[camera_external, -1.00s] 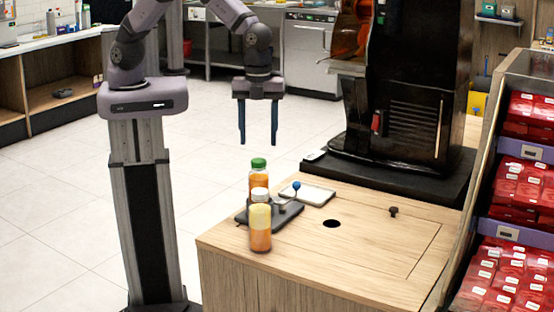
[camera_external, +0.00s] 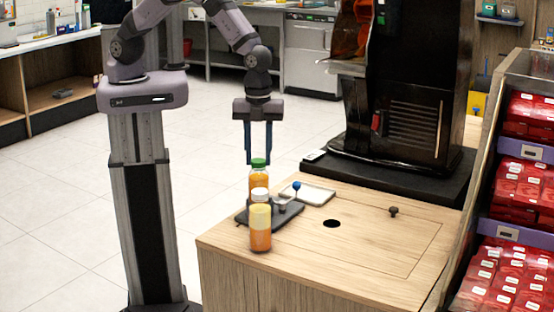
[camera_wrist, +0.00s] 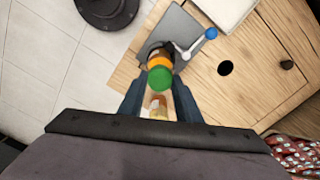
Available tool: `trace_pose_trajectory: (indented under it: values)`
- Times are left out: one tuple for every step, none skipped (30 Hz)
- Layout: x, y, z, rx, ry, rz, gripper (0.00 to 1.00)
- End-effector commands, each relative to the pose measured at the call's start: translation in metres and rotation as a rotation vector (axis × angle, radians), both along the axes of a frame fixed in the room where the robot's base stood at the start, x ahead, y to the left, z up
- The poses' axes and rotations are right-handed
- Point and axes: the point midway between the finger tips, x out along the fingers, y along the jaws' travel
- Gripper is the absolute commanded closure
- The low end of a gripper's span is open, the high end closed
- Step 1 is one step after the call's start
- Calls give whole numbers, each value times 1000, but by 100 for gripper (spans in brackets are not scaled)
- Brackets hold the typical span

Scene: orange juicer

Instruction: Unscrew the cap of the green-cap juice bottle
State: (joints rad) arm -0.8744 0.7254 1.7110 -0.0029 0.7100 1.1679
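The green-cap juice bottle (camera_external: 258,181) stands upright with orange juice in it, at the dark grey fixture (camera_external: 289,214) on the wooden counter. Its green cap (camera_external: 258,162) is on top; the cap also shows in the wrist view (camera_wrist: 160,77). My gripper (camera_external: 258,160) points down, with its two blue fingers at about cap height in the external view. In the wrist view my gripper (camera_wrist: 158,92) has its fingers apart with a gap between them, and the cap appears just beyond that gap. I cannot tell whether a finger touches the cap.
A white-cap juice bottle (camera_external: 260,228) stands close in front. A small lever with a blue knob (camera_external: 296,186) rises beside the bottles. A white tray (camera_external: 309,194) lies behind. The black juicer (camera_external: 400,90) stands at the back. The counter's right side (camera_external: 370,245) is mostly clear.

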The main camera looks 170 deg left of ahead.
Motion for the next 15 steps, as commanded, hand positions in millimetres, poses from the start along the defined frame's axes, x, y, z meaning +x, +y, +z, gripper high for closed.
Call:
trace_pose_trajectory:
  values:
    - [0, 0, 0, 0, 0, 0, 90]
    - [0, 0, 0, 0, 0, 0, 90]
    - [0, 0, 0, 0, 0, 0, 90]
    - [0, 0, 0, 0, 0, 0, 90]
    - [0, 0, 0, 0, 0, 0, 90]
    - [0, 0, 0, 0, 0, 0, 80]
    - [0, 0, 0, 0, 0, 0, 87]
    - [0, 0, 0, 0, 0, 0, 94]
    - [0, 0, 0, 0, 0, 0, 97]
    - [0, 0, 0, 0, 0, 1, 97]
    - [0, 0, 0, 0, 0, 3, 97]
    - [0, 0, 0, 0, 0, 12, 97]
    - [0, 0, 1, 0, 0, 24, 97]
    - [0, 0, 1, 0, 0, 39, 97]
    - [0, 0, 1, 0, -1, 69, 97]
